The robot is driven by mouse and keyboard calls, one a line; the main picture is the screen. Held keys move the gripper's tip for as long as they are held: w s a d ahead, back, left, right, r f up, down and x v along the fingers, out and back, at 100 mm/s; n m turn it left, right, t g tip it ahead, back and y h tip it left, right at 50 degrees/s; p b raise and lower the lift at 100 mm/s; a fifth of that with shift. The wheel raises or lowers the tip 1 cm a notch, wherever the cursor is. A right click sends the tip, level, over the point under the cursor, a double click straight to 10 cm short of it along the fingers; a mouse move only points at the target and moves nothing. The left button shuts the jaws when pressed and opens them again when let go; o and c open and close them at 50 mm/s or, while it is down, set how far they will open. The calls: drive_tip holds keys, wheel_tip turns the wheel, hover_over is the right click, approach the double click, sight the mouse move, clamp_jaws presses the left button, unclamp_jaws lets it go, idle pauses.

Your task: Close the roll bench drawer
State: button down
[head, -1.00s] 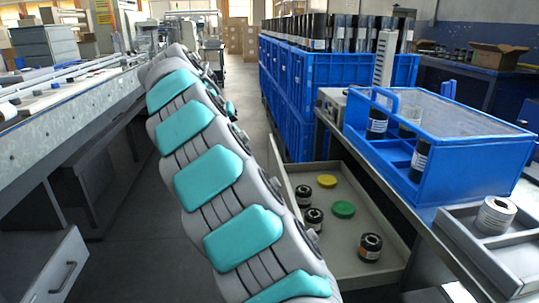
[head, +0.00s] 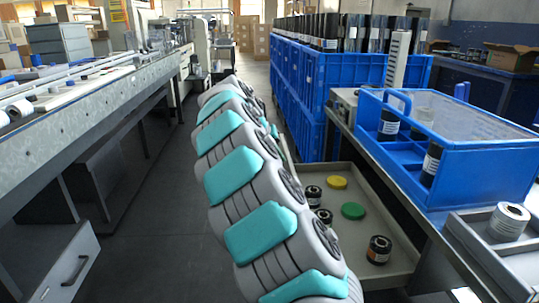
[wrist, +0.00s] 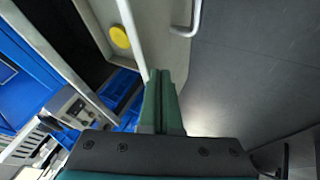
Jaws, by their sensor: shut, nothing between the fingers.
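The roll bench drawer (head: 350,228) is pulled open on the right of the head view. It holds several dark rolls, a yellow disc (head: 337,182) and a green disc (head: 353,211). My arm covers its left side and front. In the wrist view the drawer's pale front panel (wrist: 160,45) shows with its bar handle (wrist: 190,20), and the yellow disc (wrist: 120,37) lies behind it. My gripper (wrist: 160,74) is shut and empty, with its fingertips by the front panel, left of and below the handle in the picture. I cannot tell whether they touch. The head view does not show my gripper.
The roll bench (head: 440,232) carries a blue divided bin (head: 480,180) and a grey tray (head: 470,245) with a white roll. Blue crates (head: 300,85) stand behind. A long machine (head: 90,110) and a grey cabinet drawer (head: 60,265) line the left. The aisle floor (head: 165,215) is clear.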

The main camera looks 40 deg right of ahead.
drive_tip(key=shift+s+d, duration=0.1)
drive_tip(key=shift+d, duration=0.15)
drive_tip(key=s+d+p, duration=0.1)
drive_tip(key=s+d, duration=0.5)
drive_tip(key=d, duration=0.4)
drive_tip(key=s+d+p, duration=0.1)
drive_tip(key=s+d, duration=0.5)
drive_tip(key=d, duration=0.4)
drive_tip(key=shift+s, duration=0.15)
drive_tip(key=shift+r, duration=0.1)
drive_tip(key=w+a+r+b, duration=0.1)
drive_tip(key=a+r, duration=0.6)
drive_tip(key=a, duration=0.2)
drive_tip(key=shift+w+a+r, duration=0.25)
drive_tip(key=shift+a+r, duration=0.15)
